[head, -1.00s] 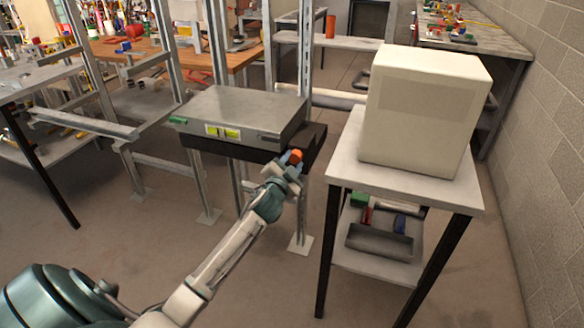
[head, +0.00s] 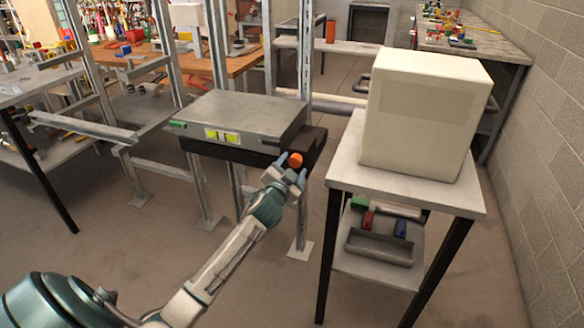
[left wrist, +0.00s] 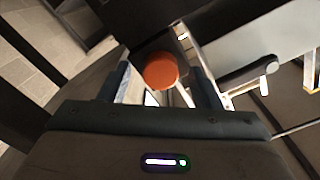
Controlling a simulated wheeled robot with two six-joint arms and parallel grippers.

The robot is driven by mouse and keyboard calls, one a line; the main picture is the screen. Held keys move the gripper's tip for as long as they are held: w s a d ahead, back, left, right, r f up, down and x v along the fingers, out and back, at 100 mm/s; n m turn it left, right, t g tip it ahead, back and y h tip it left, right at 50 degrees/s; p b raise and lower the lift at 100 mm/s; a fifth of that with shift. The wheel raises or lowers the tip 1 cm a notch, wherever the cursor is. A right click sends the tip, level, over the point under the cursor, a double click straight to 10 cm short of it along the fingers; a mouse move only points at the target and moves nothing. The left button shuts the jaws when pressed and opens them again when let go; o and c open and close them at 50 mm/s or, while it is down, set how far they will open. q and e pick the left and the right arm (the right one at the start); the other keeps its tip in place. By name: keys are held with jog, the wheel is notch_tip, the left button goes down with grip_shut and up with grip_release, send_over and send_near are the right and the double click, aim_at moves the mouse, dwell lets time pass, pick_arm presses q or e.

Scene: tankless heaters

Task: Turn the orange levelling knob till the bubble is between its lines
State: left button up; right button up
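The orange levelling knob (head: 295,160) sits on the right front of a black base (head: 312,146) under a grey metal unit (head: 240,112). A yellow-green bubble level (head: 222,136) is on the unit's front edge; its bubble is too small to read. My left gripper (head: 289,168) is open just below and in front of the knob. In the left wrist view the orange knob (left wrist: 160,71) shows between the spread fingertips (left wrist: 160,80), with gaps at its sides. My right gripper is in neither view.
A large cream box (head: 420,112) stands on a grey side table (head: 400,190) to the right of the unit. The table's lower shelf holds a grey tray (head: 380,246) and small coloured items. Metal uprights (head: 305,200) stand close to the knob. Floor in front is clear.

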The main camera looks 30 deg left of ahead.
pick_arm(q)
jog(key=shift+s, duration=0.1)
jog(key=shift+s+d, duration=0.1)
jog(key=shift+s, duration=0.15)
jog(key=b+v, duration=0.1)
jog(key=v, duration=0.9)
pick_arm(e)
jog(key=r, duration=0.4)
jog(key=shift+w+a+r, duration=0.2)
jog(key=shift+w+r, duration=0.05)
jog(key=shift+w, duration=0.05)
